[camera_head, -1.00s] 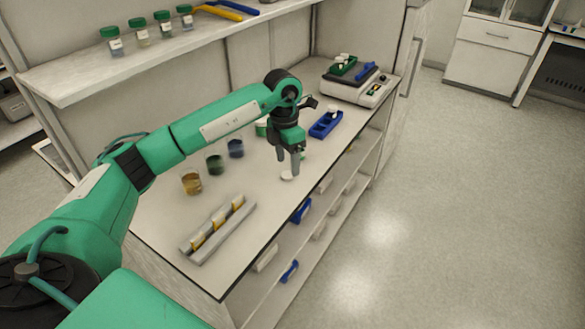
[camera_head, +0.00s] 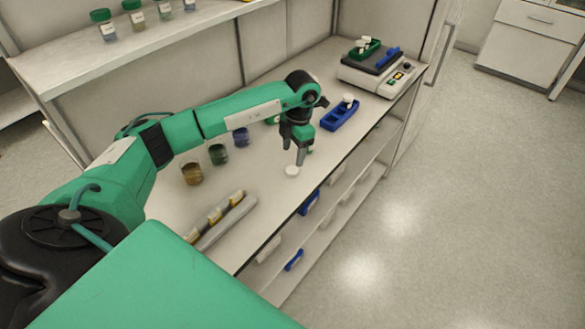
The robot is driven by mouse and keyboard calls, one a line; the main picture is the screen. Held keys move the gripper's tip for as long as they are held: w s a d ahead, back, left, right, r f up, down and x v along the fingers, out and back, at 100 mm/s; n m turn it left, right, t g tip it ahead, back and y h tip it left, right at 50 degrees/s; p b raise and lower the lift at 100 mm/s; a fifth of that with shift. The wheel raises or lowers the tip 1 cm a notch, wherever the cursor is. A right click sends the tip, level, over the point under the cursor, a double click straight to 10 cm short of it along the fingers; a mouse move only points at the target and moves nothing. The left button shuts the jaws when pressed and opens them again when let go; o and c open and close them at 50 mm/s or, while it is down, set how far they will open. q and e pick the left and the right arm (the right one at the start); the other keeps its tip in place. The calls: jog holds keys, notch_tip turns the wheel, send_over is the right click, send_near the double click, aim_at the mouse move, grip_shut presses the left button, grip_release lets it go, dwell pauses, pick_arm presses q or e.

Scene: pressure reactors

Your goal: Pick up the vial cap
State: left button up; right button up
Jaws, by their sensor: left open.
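A small white round vial cap (camera_head: 292,171) lies on the white bench top (camera_head: 262,180), near its front edge. My left gripper (camera_head: 295,156) hangs down just above and behind the cap, its fingers pointing at the bench. The fingers are open with nothing seen between them. One fingertip shows close to the cap; whether it touches cannot be told. Part of something green shows just behind the fingers. My right gripper is not in view.
Several small jars, including an amber one (camera_head: 192,173), stand left of the gripper. A grey holder (camera_head: 222,218) lies in front of them. A blue rack (camera_head: 340,115) with a white-capped vial and a stirrer device (camera_head: 381,75) with a green rack stand to the right.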

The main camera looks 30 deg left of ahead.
aim_at(292, 170)
pick_arm(q)
jog(key=shift+s+f+p, duration=0.2)
jog(key=shift+f+p, duration=0.2)
jog(key=shift+f, duration=0.15)
notch_tip(292, 170, down, 4)
jog(key=shift+s+d+r+p, duration=0.15)
jog(key=shift+r+p, duration=0.1)
jog(key=shift+p, duration=0.4)
jog(key=shift+f, duration=0.4)
jog(key=c, duration=1)
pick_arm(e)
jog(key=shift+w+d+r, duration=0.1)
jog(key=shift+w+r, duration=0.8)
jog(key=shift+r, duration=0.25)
